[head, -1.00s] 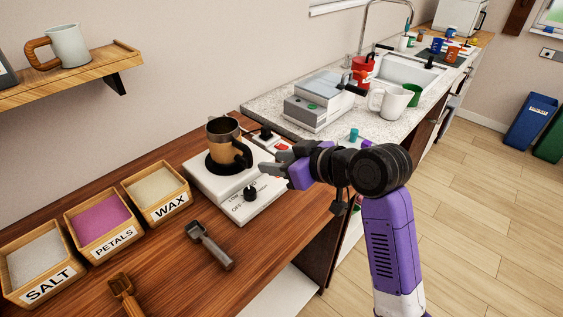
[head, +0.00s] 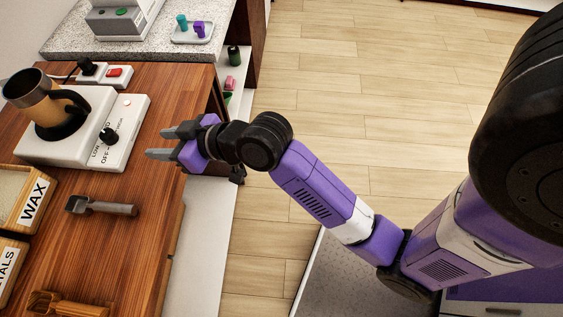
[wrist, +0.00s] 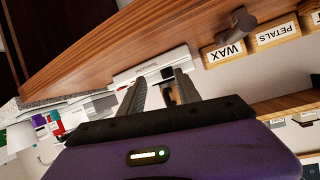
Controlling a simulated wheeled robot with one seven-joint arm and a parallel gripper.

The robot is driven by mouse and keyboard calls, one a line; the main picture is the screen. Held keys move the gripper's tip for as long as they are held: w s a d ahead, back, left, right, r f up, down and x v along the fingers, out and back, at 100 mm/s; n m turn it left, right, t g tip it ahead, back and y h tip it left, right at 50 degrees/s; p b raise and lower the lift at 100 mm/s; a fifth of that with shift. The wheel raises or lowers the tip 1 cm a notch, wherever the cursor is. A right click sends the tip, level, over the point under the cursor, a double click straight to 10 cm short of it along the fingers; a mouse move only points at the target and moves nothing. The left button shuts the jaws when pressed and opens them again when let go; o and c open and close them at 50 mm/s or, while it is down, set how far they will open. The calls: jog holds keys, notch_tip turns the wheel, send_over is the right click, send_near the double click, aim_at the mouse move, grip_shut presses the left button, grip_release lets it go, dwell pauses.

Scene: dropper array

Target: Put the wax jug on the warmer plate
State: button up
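The metal jug (head: 44,100), with a tan band and a dark handle, stands on the round black plate (head: 62,132) of the white warmer (head: 40,147). The jug's handle points right, towards the warmer's dial side. My gripper (head: 170,142) is open and empty, to the right of the warmer and apart from the jug. In the wrist view, the two parted fingers (wrist: 160,92) point towards the warmer (wrist: 155,66). Part of the jug (wrist: 172,95) shows between them, mostly hidden.
A metal scoop (head: 100,206) lies on the wooden bench in front of the warmer. The WAX box (head: 30,205) is at the left edge, and a wooden scoop (head: 65,305) lies near the bottom. A red switch box (head: 113,73) sits behind the warmer. Open floor lies right of the bench.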

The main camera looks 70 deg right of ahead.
jog(key=s+f+m+h, duration=0.15)
jog(key=s+f, duration=0.25)
jog(key=s, duration=0.5)
jog(key=s+r+t, duration=0.1)
jog(key=s+r, duration=0.1)
jog(key=s, duration=0.9)
jog(key=s+r+n, duration=0.1)
jog(key=s+r, duration=0.2)
jog(key=s, duration=0.7)
jog(key=shift+s+a+t, duration=0.4)
jog(key=shift+a, duration=0.05)
jog(key=shift+f+n+h, duration=0.1)
jog(key=shift+n+h, duration=0.15)
